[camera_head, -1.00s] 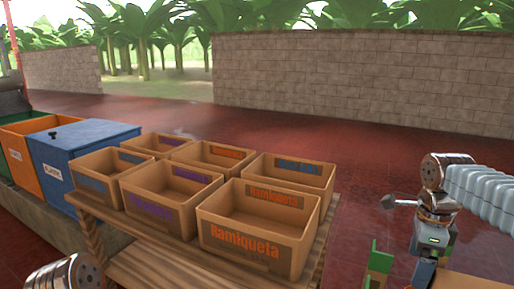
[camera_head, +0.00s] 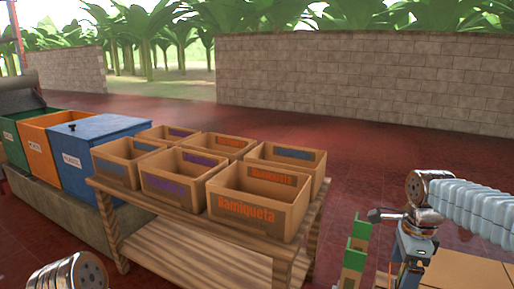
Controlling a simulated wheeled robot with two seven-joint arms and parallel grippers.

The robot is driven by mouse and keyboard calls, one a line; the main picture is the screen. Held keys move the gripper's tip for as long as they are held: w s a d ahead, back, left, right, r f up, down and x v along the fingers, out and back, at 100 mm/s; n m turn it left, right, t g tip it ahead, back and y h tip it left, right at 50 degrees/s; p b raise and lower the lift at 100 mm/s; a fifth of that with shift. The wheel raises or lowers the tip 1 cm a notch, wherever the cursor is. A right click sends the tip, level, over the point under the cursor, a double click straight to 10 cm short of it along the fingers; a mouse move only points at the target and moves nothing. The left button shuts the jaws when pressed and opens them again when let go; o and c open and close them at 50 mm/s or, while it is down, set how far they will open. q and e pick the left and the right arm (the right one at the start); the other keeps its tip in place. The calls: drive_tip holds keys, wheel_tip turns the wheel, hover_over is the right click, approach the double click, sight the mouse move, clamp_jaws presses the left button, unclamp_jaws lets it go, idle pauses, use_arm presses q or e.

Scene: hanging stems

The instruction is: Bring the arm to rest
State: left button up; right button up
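My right arm comes in from the right edge. Its silver wrist joint and the dark grey and blue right gripper (camera_head: 411,268) point downward at the lower right. The fingertips are not clear at the bottom edge, so I cannot tell whether it is open or shut. No held thing shows. On the left, only a rounded metal joint of my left arm shows at the bottom edge. The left gripper is out of view.
A wooden table (camera_head: 150,238) holds several open cardboard boxes (camera_head: 253,214). Blue (camera_head: 88,160), orange (camera_head: 48,150) and green (camera_head: 17,143) bins stand at left. A green-tipped object (camera_head: 357,240) and flat tan surfaces (camera_head: 465,272) lie near the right gripper. Red floor is clear behind.

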drive_tip(key=w+a+f+n+y, duration=0.1)
drive_tip(key=a+f+n, duration=0.45)
drive_tip(key=f, duration=0.65)
drive_tip(key=w+a+f+n+y, duration=0.1)
drive_tip(key=a+f+n, duration=0.5)
drive_tip(key=f, duration=0.6)
drive_tip(key=s+a+f+n+y, duration=0.1)
drive_tip(key=s+a+f+n, duration=0.3)
drive_tip(key=s+f, duration=0.4)
drive_tip(key=s+a+f+n, duration=0.4)
drive_tip(key=s+a+f, duration=0.3)
drive_tip(key=f, duration=0.1)
drive_tip(key=shift+s+a+f+t+y, duration=0.15)
drive_tip(key=shift+s+a+t+y, duration=0.15)
drive_tip(key=shift+s+y, duration=0.1)
